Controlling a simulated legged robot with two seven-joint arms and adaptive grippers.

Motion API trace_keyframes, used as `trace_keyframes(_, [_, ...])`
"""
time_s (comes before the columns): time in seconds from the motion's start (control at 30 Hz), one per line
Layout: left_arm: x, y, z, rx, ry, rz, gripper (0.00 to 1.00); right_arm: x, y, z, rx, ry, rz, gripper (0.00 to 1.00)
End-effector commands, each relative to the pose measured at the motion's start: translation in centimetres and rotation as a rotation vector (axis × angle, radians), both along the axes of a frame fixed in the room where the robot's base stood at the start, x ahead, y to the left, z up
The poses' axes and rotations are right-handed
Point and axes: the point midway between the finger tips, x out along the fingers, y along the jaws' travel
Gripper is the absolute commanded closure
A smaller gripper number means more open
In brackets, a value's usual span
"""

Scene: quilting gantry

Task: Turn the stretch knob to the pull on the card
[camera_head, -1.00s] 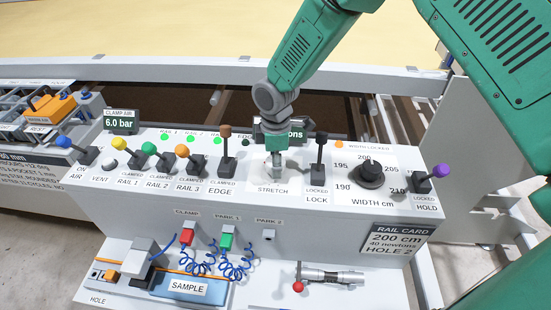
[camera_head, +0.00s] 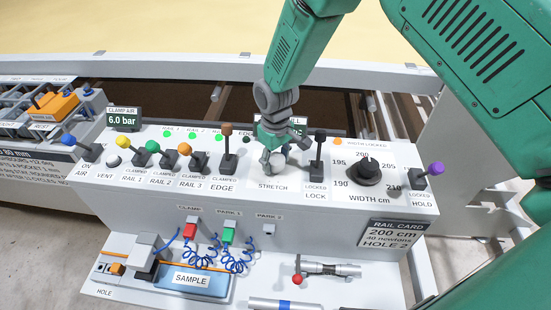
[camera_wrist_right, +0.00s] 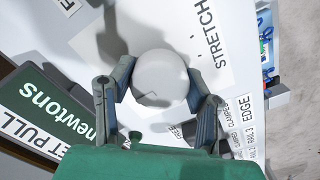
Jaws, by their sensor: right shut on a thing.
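The stretch knob (camera_head: 278,159) is a pale round knob on the grey panel, just behind the STRETCH label (camera_head: 273,187). My right gripper (camera_head: 275,160) reaches down from above and is shut on it. In the wrist view the white knob (camera_wrist_right: 160,75) sits between the two fingers of my right gripper (camera_wrist_right: 160,90). The rail card (camera_head: 394,236) on the panel front reads 200 cm, 40 newtons, HOLE 2. A green readout (camera_wrist_right: 45,110) shows "newtons" in the wrist view; its number is hidden. My left gripper is not in view.
The brown EDGE lever (camera_head: 227,147) stands close left of my gripper and the black LOCK lever (camera_head: 318,152) close right. The black width knob (camera_head: 368,171) is further right. A lower shelf holds a blue SAMPLE block (camera_head: 190,282) and a metal tool (camera_head: 330,269).

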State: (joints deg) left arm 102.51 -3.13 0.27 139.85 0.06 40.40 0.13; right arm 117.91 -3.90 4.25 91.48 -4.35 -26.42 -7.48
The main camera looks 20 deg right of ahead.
Motion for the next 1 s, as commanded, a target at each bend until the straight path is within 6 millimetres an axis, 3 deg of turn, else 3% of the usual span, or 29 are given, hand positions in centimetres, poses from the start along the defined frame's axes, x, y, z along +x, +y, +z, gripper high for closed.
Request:
trace_keyframes(0.4, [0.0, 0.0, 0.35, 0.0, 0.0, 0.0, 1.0, 0.48, 0.01, 0.25, 0.002, -0.013, -0.18, 0.86])
trace_keyframes(0.93, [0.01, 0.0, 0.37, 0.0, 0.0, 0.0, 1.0, 0.55, -0.01, 0.29, 0.001, -0.015, -0.203, 0.86])
trace_keyframes(0.97, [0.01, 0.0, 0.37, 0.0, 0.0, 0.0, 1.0, 0.56, -0.01, 0.3, 0.001, -0.015, -0.203, 0.53])
trace_keyframes(1.0, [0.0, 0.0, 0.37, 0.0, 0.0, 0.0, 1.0, 0.54, -0.02, 0.29, 0.001, -0.014, -0.203, 0.39])
